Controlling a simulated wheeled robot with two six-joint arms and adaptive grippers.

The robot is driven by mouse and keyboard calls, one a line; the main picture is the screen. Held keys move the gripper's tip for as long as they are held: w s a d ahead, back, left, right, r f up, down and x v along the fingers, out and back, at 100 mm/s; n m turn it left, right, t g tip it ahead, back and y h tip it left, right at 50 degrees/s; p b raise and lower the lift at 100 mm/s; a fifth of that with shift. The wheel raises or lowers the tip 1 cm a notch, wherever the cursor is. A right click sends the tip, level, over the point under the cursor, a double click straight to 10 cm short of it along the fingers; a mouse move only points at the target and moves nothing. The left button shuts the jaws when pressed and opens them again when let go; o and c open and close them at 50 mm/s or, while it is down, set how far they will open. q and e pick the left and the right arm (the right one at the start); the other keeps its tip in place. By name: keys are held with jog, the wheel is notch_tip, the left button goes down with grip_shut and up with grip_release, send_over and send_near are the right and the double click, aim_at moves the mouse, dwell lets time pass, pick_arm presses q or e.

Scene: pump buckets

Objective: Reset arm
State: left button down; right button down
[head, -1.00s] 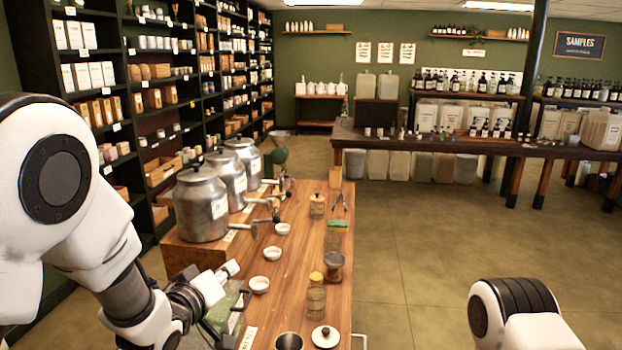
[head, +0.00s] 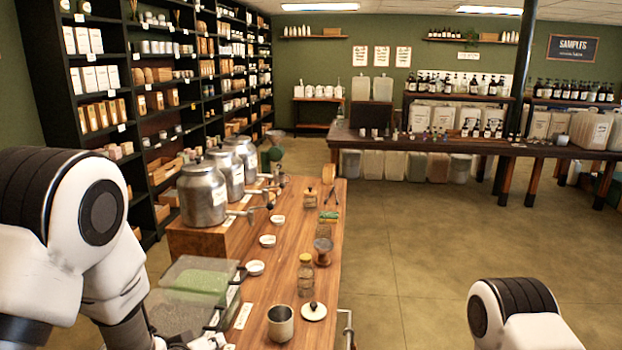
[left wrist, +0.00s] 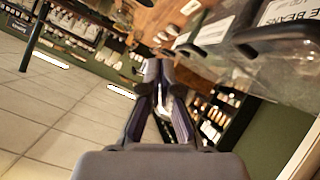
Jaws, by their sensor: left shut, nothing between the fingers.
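My left gripper (left wrist: 158,68) shows in the left wrist view with its two dark fingers together and nothing between them. In the head view my left arm comes in at the lower left, and its wrist runs low, past the bottom edge by the clear bins. In the wrist view the fingers point past a labelled clear bin (left wrist: 285,50) at the upper right, apart from it as far as I can tell. Of my right arm only a white link shows at the lower right of the head view; its gripper is out of view.
A wooden counter (head: 290,240) holds metal canisters (head: 203,195), white bowls (head: 255,267), a corked jar (head: 305,274), a metal cup (head: 281,325) and a lid (head: 314,311). Clear bins (head: 200,275) stand at its left front. Shelves line the left wall. The floor at right is clear.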

pick_arm(q)
jog(key=s+a+f+g, duration=0.1)
jog(key=s+f, duration=0.3)
jog(key=f, duration=0.1)
jog(key=s+a+f+g+y, duration=0.1)
jog(key=s+f+g, duration=0.1)
jog(key=s+f, duration=0.3)
jog(key=s+a+f+m+g, duration=0.1)
jog(key=s+f+g, duration=0.1)
jog(key=s+f, duration=0.2)
jog(key=shift+s+a+f+y, duration=0.15)
jog(key=shift+s+f, duration=0.05)
jog(key=shift+f, duration=0.4)
jog(key=shift+s+a+f+y, duration=0.1)
jog(key=shift+s+f+y, duration=0.1)
jog(key=shift+f, duration=0.35)
jog(key=s+a+f+m+g+b, duration=0.1)
jog(key=s+f+g, duration=0.3)
jog(key=s, duration=0.6)
jog(key=s+a+f+m+g+b, duration=0.1)
jog(key=s+a+f+g, duration=0.15)
jog(key=s+f, duration=0.6)
notch_tip(320, 180, down, 6)
jog(key=d+b, duration=0.1)
jog(key=b, duration=0.7)
jog(key=shift+s+y, duration=0.35)
